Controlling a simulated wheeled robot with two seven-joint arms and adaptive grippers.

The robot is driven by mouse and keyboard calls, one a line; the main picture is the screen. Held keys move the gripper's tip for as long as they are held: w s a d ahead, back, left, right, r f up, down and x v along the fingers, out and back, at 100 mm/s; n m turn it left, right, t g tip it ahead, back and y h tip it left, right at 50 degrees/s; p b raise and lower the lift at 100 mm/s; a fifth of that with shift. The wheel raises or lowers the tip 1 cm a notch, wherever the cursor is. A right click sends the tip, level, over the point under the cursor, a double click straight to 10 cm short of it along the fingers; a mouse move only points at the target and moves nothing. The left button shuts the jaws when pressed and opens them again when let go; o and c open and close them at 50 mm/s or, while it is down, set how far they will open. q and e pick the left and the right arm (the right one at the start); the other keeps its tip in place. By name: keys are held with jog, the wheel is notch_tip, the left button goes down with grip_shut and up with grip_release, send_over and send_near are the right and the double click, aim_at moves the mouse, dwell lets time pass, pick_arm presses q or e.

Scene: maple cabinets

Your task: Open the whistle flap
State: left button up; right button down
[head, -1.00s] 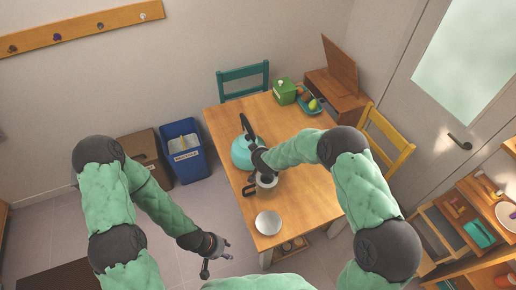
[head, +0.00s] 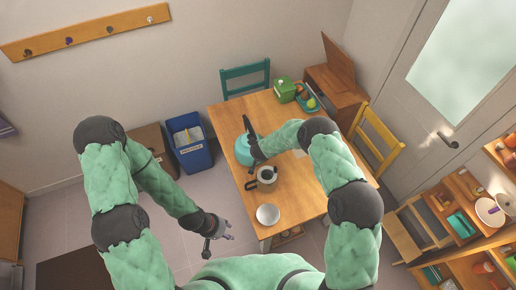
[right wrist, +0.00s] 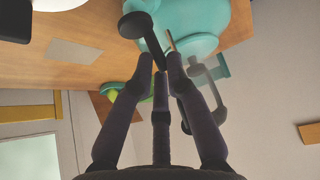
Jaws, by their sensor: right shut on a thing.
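The teal kettle (head: 242,151) stands on the wooden table, partly hidden behind my right gripper. Its dark handle (head: 247,125) rises above it. In the right wrist view the kettle body (right wrist: 190,15) fills the top. A dark lever with a round end (right wrist: 138,28), apparently the whistle flap, reaches down to my right fingertips (right wrist: 163,66). My right gripper (head: 254,152) is at the kettle's near right side, its fingers closed together at the lever's end. The exact contact is partly hidden. My left gripper (head: 224,231) is open and empty, off the table at lower left.
A pot with a dark handle (head: 266,177) and a white bowl (head: 268,214) stand nearer on the table (head: 300,190). Chairs stand behind and right.

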dwell(0.4)
jog(key=c, duration=1.3)
grip_release()
jog(key=shift+r, duration=0.1)
jog(key=v, duration=1.1)
jog(key=shift+s+r, duration=0.2)
jog(key=shift+r, duration=0.15)
